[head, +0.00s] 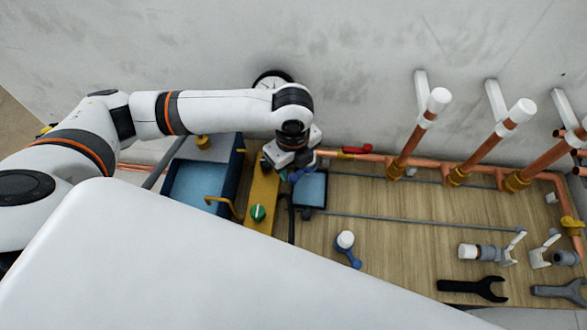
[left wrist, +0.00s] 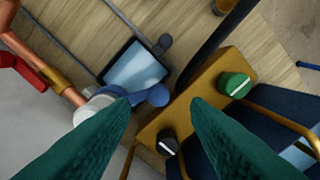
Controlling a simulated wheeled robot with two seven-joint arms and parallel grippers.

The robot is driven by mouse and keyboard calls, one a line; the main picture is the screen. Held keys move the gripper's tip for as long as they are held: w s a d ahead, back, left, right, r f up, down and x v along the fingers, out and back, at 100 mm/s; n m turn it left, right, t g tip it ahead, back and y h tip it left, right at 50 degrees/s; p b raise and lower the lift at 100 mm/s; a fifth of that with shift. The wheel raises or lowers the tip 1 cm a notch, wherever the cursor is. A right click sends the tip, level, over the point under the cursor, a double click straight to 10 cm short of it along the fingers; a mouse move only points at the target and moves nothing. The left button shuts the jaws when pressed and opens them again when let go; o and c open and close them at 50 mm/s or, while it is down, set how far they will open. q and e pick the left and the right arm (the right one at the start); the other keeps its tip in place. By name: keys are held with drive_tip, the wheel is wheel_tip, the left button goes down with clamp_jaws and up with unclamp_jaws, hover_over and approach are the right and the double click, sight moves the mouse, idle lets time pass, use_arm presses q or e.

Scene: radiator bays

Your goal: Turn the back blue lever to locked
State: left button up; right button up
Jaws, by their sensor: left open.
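The back blue lever (left wrist: 150,97) lies in the left wrist view, with a round white part (left wrist: 100,108) partly behind a finger. My left gripper (left wrist: 160,103) is open, its two green fingers apart, and the lever's blue end shows between the fingertips. I cannot tell whether they touch it. In the head view my left gripper (head: 292,162) hangs over the lever by the wall and hides most of it; a little blue (head: 296,174) shows below. Another blue lever (head: 349,253) with a white top stands nearer the front. My right gripper is not in view.
A dark-framed panel (head: 311,188) lies beside the back lever. A yellow block (head: 261,190) with a green knob (head: 257,213) and a blue toolbox (head: 203,185) are left of it. A red-handled valve (head: 357,149) and copper pipes (head: 407,150) are right. Wrenches (head: 473,288) lie at front right.

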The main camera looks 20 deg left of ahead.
sight(293, 177)
use_arm(q)
drive_tip(key=shift+f+p, duration=0.3)
drive_tip(key=shift+f, duration=1.9)
drive_tip(key=shift+w, duration=0.1)
drive_tip(key=shift+c, duration=0.3)
clamp_jaws()
